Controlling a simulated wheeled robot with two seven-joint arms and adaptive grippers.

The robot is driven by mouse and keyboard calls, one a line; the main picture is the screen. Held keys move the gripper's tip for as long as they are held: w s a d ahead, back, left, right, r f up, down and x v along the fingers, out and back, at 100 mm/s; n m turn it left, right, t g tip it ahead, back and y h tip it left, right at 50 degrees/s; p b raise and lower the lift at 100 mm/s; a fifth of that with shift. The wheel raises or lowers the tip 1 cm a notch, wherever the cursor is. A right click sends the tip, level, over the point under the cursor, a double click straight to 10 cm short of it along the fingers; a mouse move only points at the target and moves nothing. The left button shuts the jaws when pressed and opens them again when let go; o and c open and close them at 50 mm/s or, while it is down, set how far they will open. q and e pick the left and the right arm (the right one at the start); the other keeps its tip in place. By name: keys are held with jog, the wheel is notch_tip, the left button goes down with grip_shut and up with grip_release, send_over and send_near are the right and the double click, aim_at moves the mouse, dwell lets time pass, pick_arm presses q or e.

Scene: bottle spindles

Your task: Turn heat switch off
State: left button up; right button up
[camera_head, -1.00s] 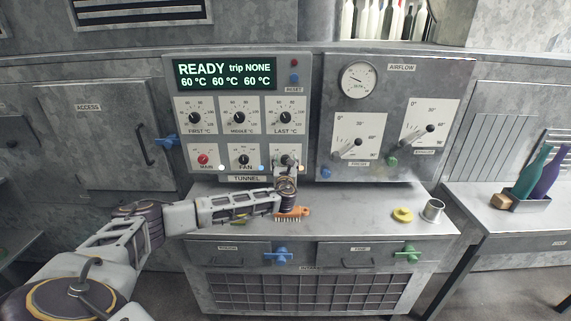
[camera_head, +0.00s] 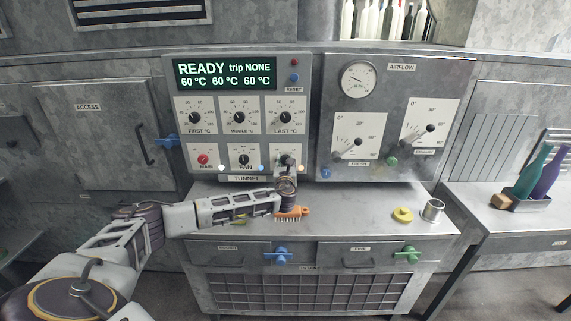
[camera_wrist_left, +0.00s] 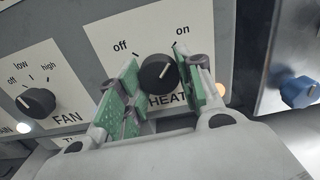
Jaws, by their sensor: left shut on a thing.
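The heat switch (camera_wrist_left: 157,72) is a round black knob on a white plate with "off" at the upper left and "on" at the upper right. Its pale pointer line tilts up and right, towards "on". My left gripper (camera_wrist_left: 156,76) is shut on this knob, with one green finger pad on each side. In the head view my left gripper (camera_head: 287,165) reaches the lower right of the tunnel panel (camera_head: 240,178) and mostly hides the switch. An orange light (camera_wrist_left: 221,88) glows beside the heat plate. My right gripper is not in view.
The fan knob (camera_wrist_left: 36,102) is left of the heat plate. A blue knob (camera_wrist_left: 299,91) stands out on the right. An orange-handled brush (camera_head: 292,212) lies on the bench under my left wrist. A yellow object (camera_head: 402,215) and metal cup (camera_head: 432,210) stand farther right.

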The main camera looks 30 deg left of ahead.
pick_arm(q)
jog(key=shift+n+b, duration=3.45)
jog(key=shift+n, duration=5.35)
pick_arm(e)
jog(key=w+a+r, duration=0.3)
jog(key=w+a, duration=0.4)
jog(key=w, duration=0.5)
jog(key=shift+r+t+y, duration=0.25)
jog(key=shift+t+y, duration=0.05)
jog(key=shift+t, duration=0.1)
pick_arm(q)
jog(key=o, duration=1)
jog(key=shift+r, duration=0.1)
jog(key=shift+d, duration=0.1)
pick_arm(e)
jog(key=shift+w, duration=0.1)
